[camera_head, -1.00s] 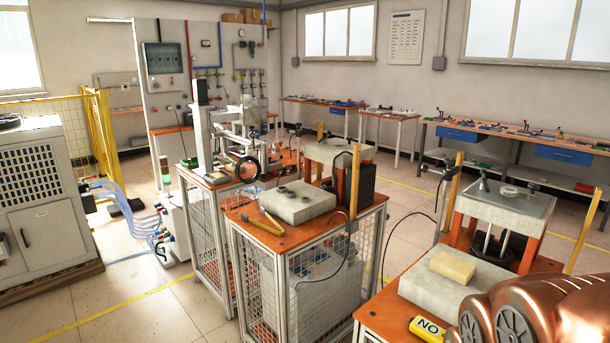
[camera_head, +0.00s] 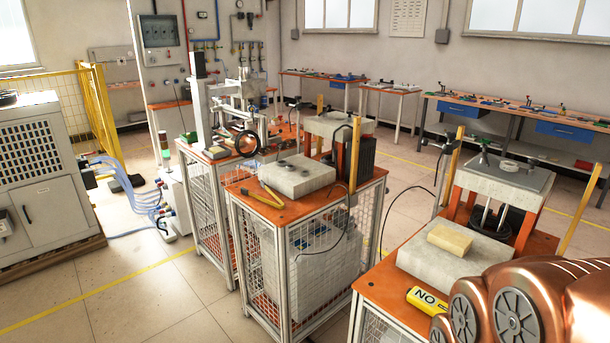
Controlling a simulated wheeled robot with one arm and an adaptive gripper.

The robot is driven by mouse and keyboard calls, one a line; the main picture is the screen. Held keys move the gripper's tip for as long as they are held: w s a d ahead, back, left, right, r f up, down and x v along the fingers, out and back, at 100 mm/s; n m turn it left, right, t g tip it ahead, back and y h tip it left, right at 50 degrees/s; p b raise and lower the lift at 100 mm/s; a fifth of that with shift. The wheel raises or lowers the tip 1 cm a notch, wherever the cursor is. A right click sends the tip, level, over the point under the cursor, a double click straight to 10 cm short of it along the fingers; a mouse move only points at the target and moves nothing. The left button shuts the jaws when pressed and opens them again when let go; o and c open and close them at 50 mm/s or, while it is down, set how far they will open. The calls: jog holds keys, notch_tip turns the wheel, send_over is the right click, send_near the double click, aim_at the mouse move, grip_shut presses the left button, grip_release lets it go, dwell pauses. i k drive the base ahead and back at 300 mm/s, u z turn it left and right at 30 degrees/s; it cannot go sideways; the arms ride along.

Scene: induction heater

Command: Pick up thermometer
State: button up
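I cannot make out a thermometer for certain in the head view. A yellow item with the black letters "NO" (camera_head: 428,300) lies on the orange top of the nearest cart at the lower right, partly cut off by the copper-coloured shape in front. Yellow-and-black tongs (camera_head: 263,193) lie on the orange top of the middle cart, beside a grey block (camera_head: 298,176). My gripper is not in view.
The nearest cart (camera_head: 372,285) carries a grey slab (camera_head: 455,259) with a tan block on it and a press stand. The mesh-sided middle cart (camera_head: 300,215) stands left of it. A grey cabinet (camera_head: 35,170) is at far left. Open tiled floor (camera_head: 150,280) lies at lower left.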

aim_at(427, 302)
jog(key=z, duration=0.5)
jog(key=k, duration=1)
jog(key=u, duration=0.9)
jog(key=i, duration=1)
jog(key=z, duration=0.15)
